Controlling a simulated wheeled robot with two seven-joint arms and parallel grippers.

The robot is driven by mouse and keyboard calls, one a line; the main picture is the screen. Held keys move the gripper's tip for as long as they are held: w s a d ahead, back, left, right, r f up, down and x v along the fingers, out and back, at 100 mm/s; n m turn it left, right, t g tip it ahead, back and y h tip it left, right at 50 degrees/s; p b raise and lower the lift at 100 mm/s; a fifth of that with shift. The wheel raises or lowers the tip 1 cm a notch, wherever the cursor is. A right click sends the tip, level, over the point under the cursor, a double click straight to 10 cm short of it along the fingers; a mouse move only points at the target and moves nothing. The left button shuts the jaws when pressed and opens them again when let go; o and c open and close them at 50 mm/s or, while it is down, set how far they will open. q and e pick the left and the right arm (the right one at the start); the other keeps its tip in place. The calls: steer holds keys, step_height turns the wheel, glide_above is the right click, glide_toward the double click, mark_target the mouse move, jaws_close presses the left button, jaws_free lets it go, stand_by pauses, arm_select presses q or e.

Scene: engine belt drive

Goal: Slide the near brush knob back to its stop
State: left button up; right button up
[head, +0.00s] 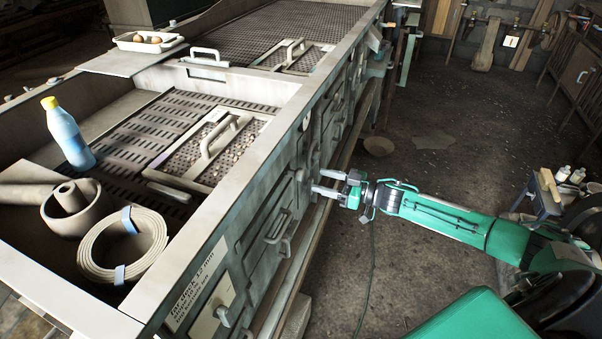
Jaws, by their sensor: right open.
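My right gripper (318,182) is open, at the outer side wall of the long grey machine (255,140). Its two pale fingers point left at the wall, one above the other, with a visible gap and nothing seen between them. Small fittings on the wall are close to the fingertips; whether they touch cannot be told. A pale rounded knob (222,315) stands out low on the near end of the same wall, below a printed label (196,283), well away from the gripper. I cannot tell for certain which fitting is the near brush knob. My left gripper is not in view.
A bar handle (278,228) juts from the side wall. A tray with eggs (148,41) is at the back. Open floor (430,130) lies right of the machine.

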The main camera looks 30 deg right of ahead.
mark_target(301, 175)
steer(key=p+x, duration=0.1)
steer(key=x, duration=0.6)
steer(key=shift+w+a, duration=0.25)
steer(key=shift+w, duration=0.05)
